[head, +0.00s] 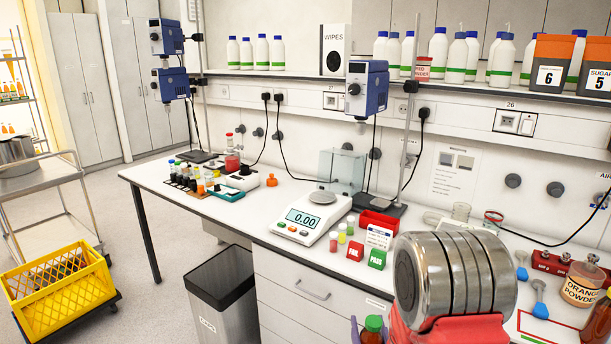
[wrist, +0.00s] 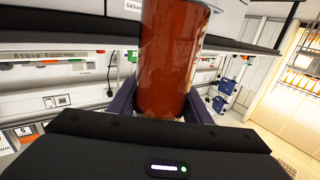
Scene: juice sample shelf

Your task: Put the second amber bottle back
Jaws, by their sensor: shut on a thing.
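My gripper (wrist: 165,108) is shut on an amber bottle (wrist: 170,65). In the head view a green-capped amber bottle (head: 372,335) shows low beside one purple finger, mostly cut off by the bottom edge and partly hidden by my arm. Far left, a shelf rack (head: 20,100) holds several small orange-amber bottles.
The bench carries a scale (head: 312,218), red FAIL (head: 355,251) and green PASS (head: 377,259) blocks, an orange powder jar (head: 580,287) and blue scoops. A bin (head: 222,295) stands before it; a yellow crate (head: 58,280) and a trolley (head: 45,180) stand left. Floor between is clear.

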